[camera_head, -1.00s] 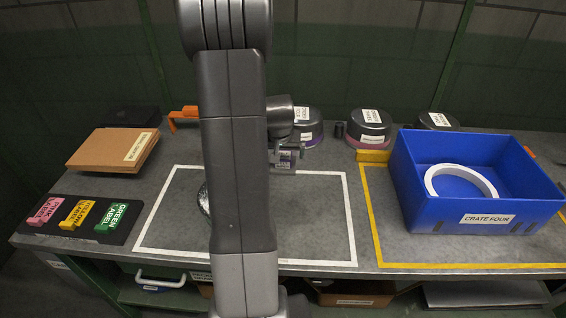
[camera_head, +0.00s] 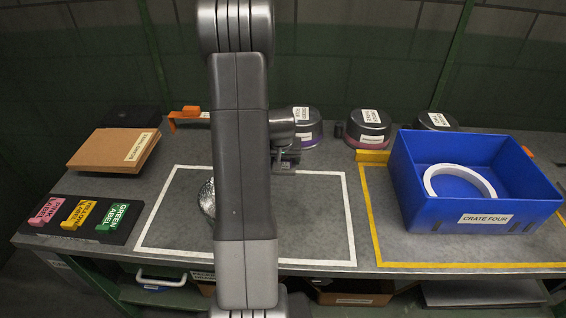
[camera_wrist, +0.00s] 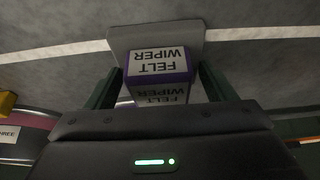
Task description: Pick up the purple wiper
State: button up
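The purple wiper (camera_wrist: 158,66) shows in the wrist view as a purple-edged block with white "FELT WIPER" labels and a grey flat piece behind it. My gripper (camera_wrist: 160,82) is open, with one dark green finger on each side of the wiper. Narrow gaps seem to show between the fingers and the block; I see no firm contact. In the head view my gripper (camera_head: 286,160) is low over the back edge of the white-outlined area, partly hidden by my arm. The wiper cannot be made out there.
Round dark pots (camera_head: 307,128) stand behind and right of my gripper. A blue crate (camera_head: 485,220) holding a white ring (camera_head: 460,170) stands at the right. A crumpled silver object (camera_head: 207,198) is partly hidden by my arm. Coloured label blocks (camera_head: 80,213) lie at the left.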

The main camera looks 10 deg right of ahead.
jog(key=c, duration=0.3)
jog(key=shift+c, duration=0.2)
notch_tip(320, 180, up, 10)
jog(key=shift+r, duration=0.1)
